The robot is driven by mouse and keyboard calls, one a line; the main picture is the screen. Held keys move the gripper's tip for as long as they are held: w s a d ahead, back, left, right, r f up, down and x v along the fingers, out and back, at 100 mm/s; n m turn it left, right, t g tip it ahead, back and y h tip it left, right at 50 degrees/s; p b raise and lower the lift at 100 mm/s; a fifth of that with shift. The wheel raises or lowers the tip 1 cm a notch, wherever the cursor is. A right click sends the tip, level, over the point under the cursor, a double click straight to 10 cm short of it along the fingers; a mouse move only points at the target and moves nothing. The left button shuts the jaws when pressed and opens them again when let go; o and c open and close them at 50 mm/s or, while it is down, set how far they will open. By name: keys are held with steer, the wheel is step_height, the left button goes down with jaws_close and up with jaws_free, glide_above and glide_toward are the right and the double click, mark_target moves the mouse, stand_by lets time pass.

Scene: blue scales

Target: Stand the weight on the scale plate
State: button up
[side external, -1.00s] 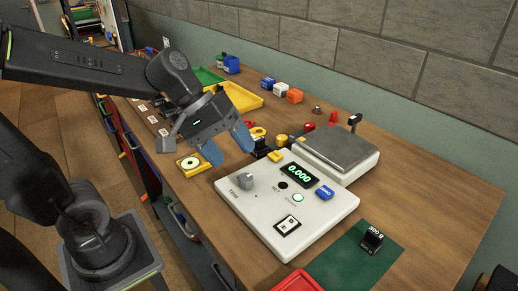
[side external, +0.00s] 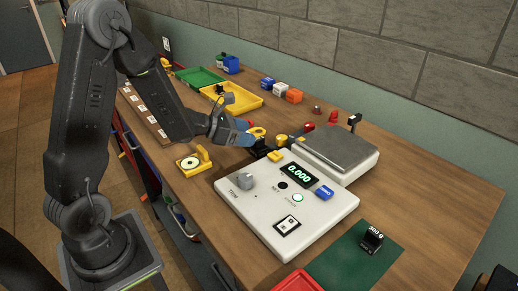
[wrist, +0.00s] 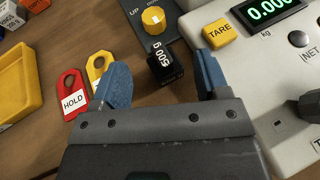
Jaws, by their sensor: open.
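A small black weight (wrist: 166,66) with white digits stands on the wooden bench in the wrist view, between and just ahead of my fingertips. In the side view the spot around it is dark and crowded, partly hidden by my gripper. My gripper (wrist: 160,64) is open, with one blue finger on each side of the weight and nothing held. It also shows in the side view (side external: 243,134), pointing right, behind the scale's left corner. The scale's grey plate (side external: 337,147) is bare, and its display (side external: 299,175) reads 0.000.
A second black weight (side external: 372,240) stands on a green mat (side external: 345,268) at front right. The yellow TARE button (wrist: 219,33) and scale body lie close to my right finger. A red HOLD tag (wrist: 73,95) and yellow tag lie by my left finger. A yellow tray (side external: 240,103) is behind.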

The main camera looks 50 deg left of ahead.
mark_target(251, 157)
steer(key=shift+f, duration=0.75)
step_height(251, 157, down, 3)
steer(key=shift+d+f, duration=0.1)
steer(key=shift+f, duration=0.05)
steer(key=shift+x, duration=0.8)
steer(key=shift+w+d, duration=0.2)
steer(key=shift+w, duration=0.4)
steer(key=shift+c, duration=0.2)
steer(key=c, duration=1.1)
jaws_close()
